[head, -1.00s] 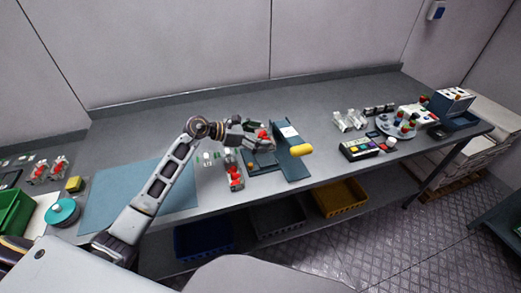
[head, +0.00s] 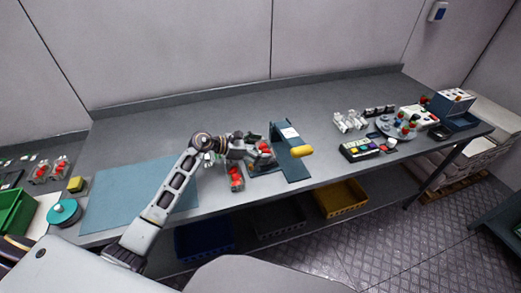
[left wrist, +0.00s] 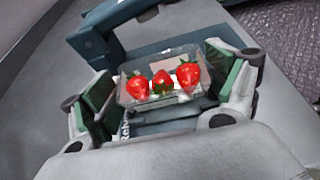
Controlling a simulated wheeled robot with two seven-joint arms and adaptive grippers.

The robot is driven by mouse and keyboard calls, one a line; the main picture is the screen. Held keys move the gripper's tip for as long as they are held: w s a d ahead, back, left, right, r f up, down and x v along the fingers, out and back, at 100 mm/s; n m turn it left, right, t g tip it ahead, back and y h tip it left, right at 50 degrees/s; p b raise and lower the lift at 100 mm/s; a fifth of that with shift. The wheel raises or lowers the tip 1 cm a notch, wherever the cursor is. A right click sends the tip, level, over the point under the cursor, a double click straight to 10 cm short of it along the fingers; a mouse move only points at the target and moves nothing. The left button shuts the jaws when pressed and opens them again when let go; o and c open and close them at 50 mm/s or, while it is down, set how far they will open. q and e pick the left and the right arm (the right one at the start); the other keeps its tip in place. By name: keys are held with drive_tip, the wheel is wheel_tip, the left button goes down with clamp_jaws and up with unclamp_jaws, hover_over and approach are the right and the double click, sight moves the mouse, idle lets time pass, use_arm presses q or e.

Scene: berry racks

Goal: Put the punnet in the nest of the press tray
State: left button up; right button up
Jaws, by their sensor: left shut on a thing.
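My left gripper (head: 256,150) is shut on a clear punnet of red strawberries (head: 265,147). In the left wrist view the punnet (left wrist: 160,97) sits between the two green-padded fingers (left wrist: 163,84), with three berries showing. It is at the open front of the blue-grey press (head: 291,158), over the press tray (left wrist: 165,126). The gripper and punnet hide most of the tray and its nest, and I cannot tell whether the punnet touches it. My right gripper is not in view.
Another strawberry punnet (head: 236,179) stands on the bench just left of the press. A blue mat (head: 135,190) lies to the left. A button box (head: 361,149) and clear empty punnets (head: 350,121) stand to the right. The back of the bench is clear.

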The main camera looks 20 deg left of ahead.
use_arm(q)
drive_tip(key=shift+f, duration=0.15)
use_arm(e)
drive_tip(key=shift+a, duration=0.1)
use_arm(q)
drive_tip(key=shift+f, duration=0.1)
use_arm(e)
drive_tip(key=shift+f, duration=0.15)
use_arm(q)
drive_tip(key=o, duration=0.9)
drive_tip(key=shift+c, duration=0.2)
drive_tip(key=shift+s+a+r, duration=0.25)
drive_tip(key=shift+a, duration=0.1)
drive_tip(key=b+v, duration=0.1)
drive_tip(key=v, duration=1)
drive_tip(key=shift+b, duration=0.35)
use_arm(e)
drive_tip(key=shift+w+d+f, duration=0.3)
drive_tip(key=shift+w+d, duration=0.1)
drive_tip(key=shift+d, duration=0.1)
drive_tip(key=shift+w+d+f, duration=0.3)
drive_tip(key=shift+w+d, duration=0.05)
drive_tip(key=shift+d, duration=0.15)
